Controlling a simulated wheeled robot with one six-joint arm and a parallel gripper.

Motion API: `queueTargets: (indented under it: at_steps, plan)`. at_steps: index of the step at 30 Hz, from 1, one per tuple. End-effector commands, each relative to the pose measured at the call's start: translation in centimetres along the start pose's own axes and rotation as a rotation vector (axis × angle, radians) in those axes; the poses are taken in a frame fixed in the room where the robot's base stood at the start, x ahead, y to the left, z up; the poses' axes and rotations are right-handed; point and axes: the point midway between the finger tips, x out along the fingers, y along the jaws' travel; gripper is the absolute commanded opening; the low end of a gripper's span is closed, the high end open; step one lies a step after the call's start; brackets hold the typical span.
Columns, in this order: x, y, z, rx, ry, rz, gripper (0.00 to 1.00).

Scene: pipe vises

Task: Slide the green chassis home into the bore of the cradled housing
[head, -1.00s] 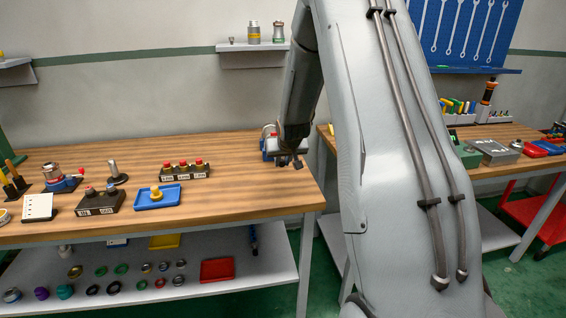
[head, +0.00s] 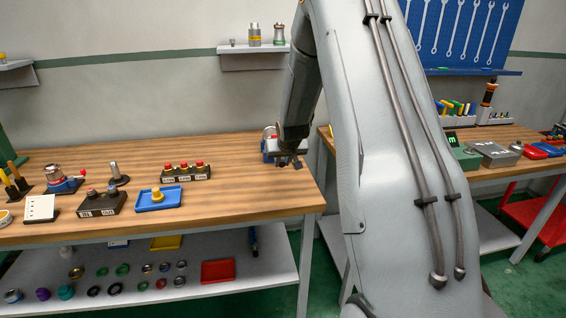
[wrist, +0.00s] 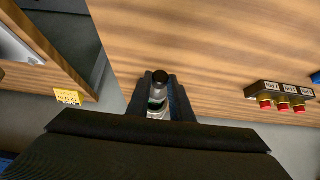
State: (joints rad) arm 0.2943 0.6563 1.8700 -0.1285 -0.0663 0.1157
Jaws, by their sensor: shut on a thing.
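In the wrist view my gripper (wrist: 160,98) is shut on a small cylindrical part (wrist: 157,96) with a round dark end and a pale silvery body. No clear green shows on it, so I cannot confirm it is the green chassis. In the head view my gripper (head: 291,161) hangs low over the right end of the wooden bench. A blue vise (head: 268,149) stands right behind it, partly hidden by it. Another blue vise (head: 64,185) at the left holds an upright metal cylinder (head: 53,171) and has a red handle. I cannot tell which holds the housing.
The bench between buttons and gripper is clear.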

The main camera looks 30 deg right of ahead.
Motion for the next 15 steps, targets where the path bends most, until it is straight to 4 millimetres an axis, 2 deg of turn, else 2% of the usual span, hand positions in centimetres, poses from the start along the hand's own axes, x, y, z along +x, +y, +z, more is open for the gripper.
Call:
queueTargets:
  at_steps: [15]
  plan:
    - [1.1,0.0,-1.6,0.000,0.001,0.000,0.00]
